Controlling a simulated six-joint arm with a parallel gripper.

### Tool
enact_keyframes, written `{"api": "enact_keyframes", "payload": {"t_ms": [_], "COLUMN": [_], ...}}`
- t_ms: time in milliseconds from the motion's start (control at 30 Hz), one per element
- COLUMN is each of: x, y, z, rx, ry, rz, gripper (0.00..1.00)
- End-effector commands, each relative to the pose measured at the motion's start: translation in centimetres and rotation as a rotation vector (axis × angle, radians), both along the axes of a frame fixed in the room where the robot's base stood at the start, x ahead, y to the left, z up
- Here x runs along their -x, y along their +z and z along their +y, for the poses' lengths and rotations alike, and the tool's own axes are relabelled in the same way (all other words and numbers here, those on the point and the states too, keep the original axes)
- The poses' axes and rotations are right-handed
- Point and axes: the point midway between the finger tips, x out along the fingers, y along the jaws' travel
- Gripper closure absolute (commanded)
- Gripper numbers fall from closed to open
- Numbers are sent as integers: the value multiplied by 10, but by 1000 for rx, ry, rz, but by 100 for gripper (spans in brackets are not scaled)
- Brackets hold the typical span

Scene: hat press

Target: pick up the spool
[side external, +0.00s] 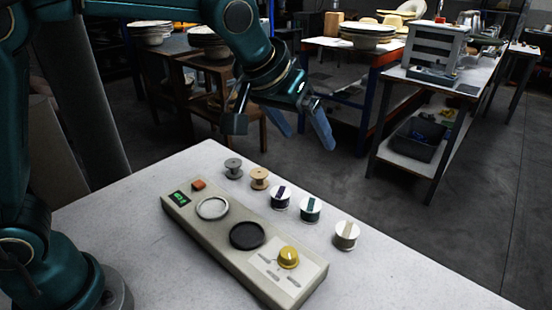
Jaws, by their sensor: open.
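Several spools stand in a row on the white table, behind a beige panel. From left to right they are a grey spool (233,168), a tan wooden spool (259,178), a white spool with dark thread (280,198), a white spool with teal thread (310,209) and a white spool with beige thread (346,235). Which one the task means I cannot tell. My gripper (307,134) is open and empty, its blue fingers spread. It hangs in the air above the far side of the table, apart from all the spools.
The beige panel (189,217) carries a white ring (212,208), a dark round pad (247,235), a yellow dome (288,257), an orange button (198,184) and a small green display (179,198). The table's right front is clear. Workbenches with hats stand behind, across the floor.

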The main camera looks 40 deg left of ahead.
Motion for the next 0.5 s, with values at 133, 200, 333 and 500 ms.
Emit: {"api": "enact_keyframes", "payload": {"t_ms": [133,200,333,500], "x": [-25,-31,-33,-22], "y": [-43,-64,-103,-139], "z": [-35,-50,-72,-85], "rx": [-16,-27,-54,-83], "ry": [-47,-71,-117,-155], "rz": [49,74,123,189], "gripper": [12,12,12,12]}}
